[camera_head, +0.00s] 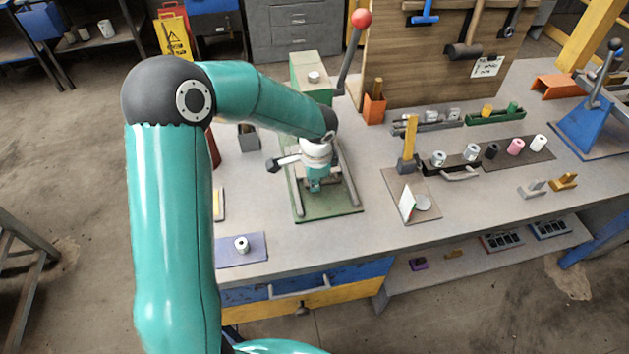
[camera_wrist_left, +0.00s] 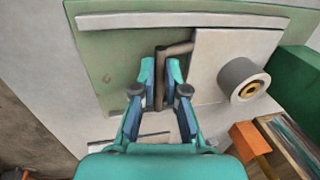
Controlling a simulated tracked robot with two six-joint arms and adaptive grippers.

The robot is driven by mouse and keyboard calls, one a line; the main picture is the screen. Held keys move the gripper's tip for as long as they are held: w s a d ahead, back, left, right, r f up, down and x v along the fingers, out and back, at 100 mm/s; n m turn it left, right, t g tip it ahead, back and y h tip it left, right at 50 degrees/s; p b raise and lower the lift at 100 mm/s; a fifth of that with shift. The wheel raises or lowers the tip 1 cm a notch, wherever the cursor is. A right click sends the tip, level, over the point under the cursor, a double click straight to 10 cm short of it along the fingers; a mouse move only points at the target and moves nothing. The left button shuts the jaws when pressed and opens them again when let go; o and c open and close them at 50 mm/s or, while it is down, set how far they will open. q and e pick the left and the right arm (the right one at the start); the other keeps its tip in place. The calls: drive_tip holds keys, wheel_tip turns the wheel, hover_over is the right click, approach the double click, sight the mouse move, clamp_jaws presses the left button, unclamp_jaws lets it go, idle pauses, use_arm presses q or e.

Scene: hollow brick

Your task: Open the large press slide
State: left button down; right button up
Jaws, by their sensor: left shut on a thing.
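The large press stands on the bench, with a green base plate (camera_head: 335,212), a green body (camera_head: 313,72) and a lever with a red ball (camera_head: 361,18). Its slide is a pale grey plate (camera_wrist_left: 212,52) in the left wrist view, lying between rails over the green base. A dark bent bar handle (camera_wrist_left: 176,49) joins the slide's edge. My left gripper (camera_wrist_left: 160,92) is shut on this handle; in the head view the gripper (camera_head: 315,182) is over the base and my arm hides much of the slide. My right gripper is out of view.
A grey cylinder with a brass centre (camera_wrist_left: 243,80) is by the slide plate. A blue mat (camera_head: 222,250) with a white roll is at the front left. A smaller press (camera_head: 409,150) and a rack of rolls (camera_head: 480,165) stand to the right. An orange bin (camera_head: 374,108) is behind.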

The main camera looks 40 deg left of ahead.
sight(317, 207)
use_arm(q)
drive_tip(key=shift+s+f, duration=0.15)
drive_tip(key=shift+s, duration=0.15)
drive_tip(key=s+d+b, duration=0.3)
drive_tip(key=d+b, duration=0.1)
drive_tip(key=shift+s+f, duration=0.1)
drive_tip(key=shift+f, duration=0.2)
drive_tip(key=s+d, duration=0.1)
drive_tip(key=s+d+b, duration=0.2)
drive_tip(key=shift+s+d+r, duration=0.1)
drive_tip(key=shift+d+r, duration=0.15)
drive_tip(key=shift+d, duration=0.05)
drive_tip(key=shift+s+d+r, duration=0.1)
drive_tip(key=shift+s, duration=0.05)
drive_tip(key=c, duration=1.2)
unclamp_jaws()
drive_tip(key=shift+r, duration=0.1)
